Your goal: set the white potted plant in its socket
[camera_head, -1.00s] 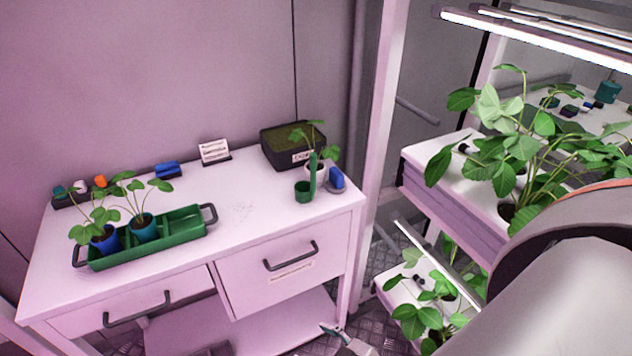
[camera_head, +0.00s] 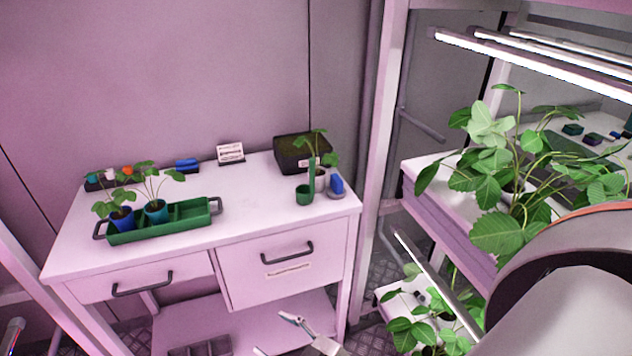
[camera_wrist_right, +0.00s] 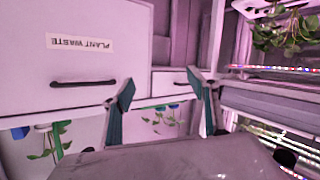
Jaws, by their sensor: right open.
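The white potted plant (camera_head: 320,181) stands on the right end of the white bench top, its pot partly hidden behind a green upright tool and cup. Its leaves rise above the pot. My right gripper (camera_head: 278,336) is low in the head view, in front of the bench and well below its top, apart from the plant. In the right wrist view the same gripper (camera_wrist_right: 161,88) has its two teal-padded fingers spread with nothing between them. My left gripper is not clearly seen.
A green tray (camera_head: 185,222) with two blue-potted plants is on the bench's left. A dark box (camera_head: 290,155), a small sign (camera_head: 230,153) and a blue item (camera_head: 337,184) are near. The rack (camera_head: 430,195) with leafy plants is at right. The bench middle is clear.

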